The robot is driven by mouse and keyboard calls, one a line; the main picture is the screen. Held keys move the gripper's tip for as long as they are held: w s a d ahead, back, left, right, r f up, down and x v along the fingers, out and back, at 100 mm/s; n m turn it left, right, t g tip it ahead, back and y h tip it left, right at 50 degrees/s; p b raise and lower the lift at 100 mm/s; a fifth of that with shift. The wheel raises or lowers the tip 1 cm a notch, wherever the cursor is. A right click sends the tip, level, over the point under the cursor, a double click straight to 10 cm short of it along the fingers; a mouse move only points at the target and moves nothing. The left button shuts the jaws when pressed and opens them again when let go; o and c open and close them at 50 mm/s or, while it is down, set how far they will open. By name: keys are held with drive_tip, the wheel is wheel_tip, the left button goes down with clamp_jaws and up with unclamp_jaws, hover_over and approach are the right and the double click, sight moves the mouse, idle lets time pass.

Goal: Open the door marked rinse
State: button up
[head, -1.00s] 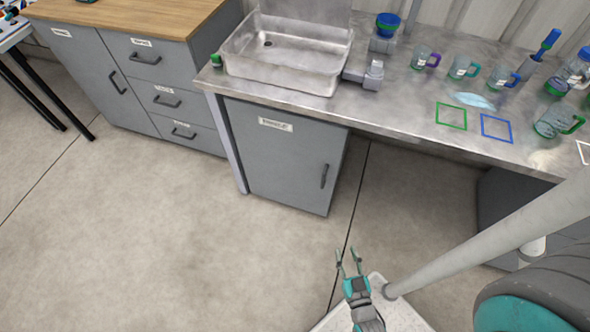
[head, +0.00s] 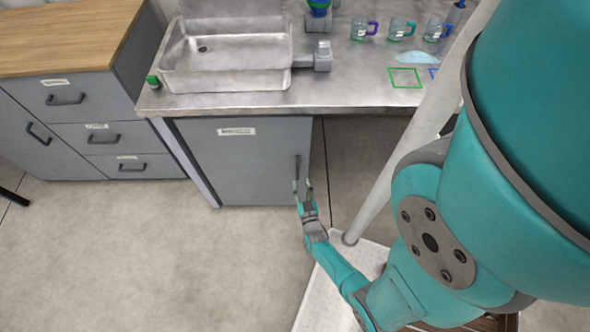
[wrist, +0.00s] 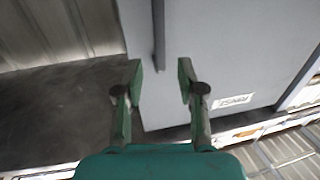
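The grey door (head: 245,165) under the sink is shut, with a white label (head: 237,131) near its top and a dark upright handle (head: 297,168) near its right edge. In the wrist view the label (wrist: 233,101) appears upside down and seems to read rinse. My gripper (head: 302,184) is open and empty, at the lower part of the handle. In the wrist view the end of the handle (wrist: 158,38) appears between the two spread fingertips (wrist: 160,69). I see no clear contact with either finger.
A metal counter (head: 335,98) with a sink basin (head: 225,55) overhangs the door. A drawer cabinet (head: 100,125) stands to the left. Mugs stand at the back right of the counter. The floor (head: 150,265) in front of the door is clear.

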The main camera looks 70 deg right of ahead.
sight(298, 172)
drive_tip(key=x, duration=0.7)
drive_tip(key=shift+w+d, duration=0.1)
drive_tip(key=shift+d, duration=0.1)
clamp_jaws()
